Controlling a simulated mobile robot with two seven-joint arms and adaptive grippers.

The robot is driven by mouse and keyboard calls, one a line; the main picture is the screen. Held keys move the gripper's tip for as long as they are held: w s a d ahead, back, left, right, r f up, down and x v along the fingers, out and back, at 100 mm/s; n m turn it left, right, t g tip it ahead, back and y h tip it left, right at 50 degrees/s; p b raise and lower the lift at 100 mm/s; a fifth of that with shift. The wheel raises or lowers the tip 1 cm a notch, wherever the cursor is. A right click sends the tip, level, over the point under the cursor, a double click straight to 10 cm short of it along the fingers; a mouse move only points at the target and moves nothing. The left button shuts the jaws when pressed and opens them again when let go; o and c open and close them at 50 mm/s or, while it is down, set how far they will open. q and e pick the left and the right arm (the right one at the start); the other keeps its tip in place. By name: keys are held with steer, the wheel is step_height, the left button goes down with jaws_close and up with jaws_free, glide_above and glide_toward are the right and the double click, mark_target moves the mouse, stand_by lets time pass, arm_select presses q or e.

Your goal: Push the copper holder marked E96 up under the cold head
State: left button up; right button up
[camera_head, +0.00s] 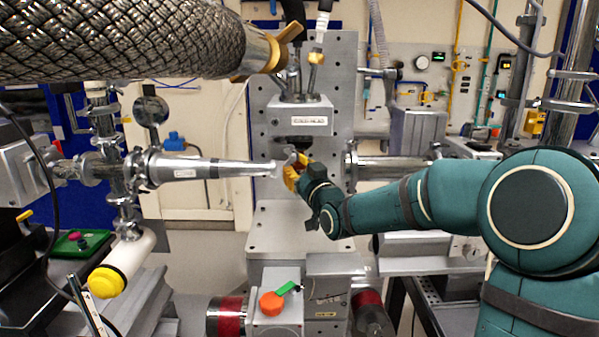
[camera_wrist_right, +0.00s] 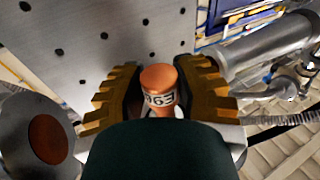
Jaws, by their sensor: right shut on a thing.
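The copper holder (camera_wrist_right: 158,80) shows in the right wrist view with a rounded copper top and a white band reading E96, upside down. My right gripper (camera_wrist_right: 160,92) is shut on it, with one yellow ridged finger on each side. In the head view my right gripper (camera_head: 293,172) is just below the cold head (camera_head: 300,118), a grey labelled block with a dark underside. A small gap seems to show between them. In the head view the fingers mostly hide the holder, so I cannot tell whether it touches the cold head. My left gripper is not in view.
A tapered metal nozzle (camera_head: 205,168) ends close to the left of my right gripper. A horizontal tube (camera_head: 395,168) lies to its right. A perforated upright plate (camera_head: 335,85) stands behind. A thick braided hose (camera_head: 130,40) crosses the upper left. An orange knob (camera_head: 271,303) sits below.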

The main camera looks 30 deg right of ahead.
steer(key=shift+r, duration=0.6)
stand_by(0.7)
stand_by(0.3)
steer(key=o, duration=0.4)
steer(key=shift+c, duration=0.2)
steer(key=shift+o, duration=1.4)
steer(key=shift+o, duration=0.3)
steer(key=o, duration=0.7)
steer(key=shift+c, duration=0.2)
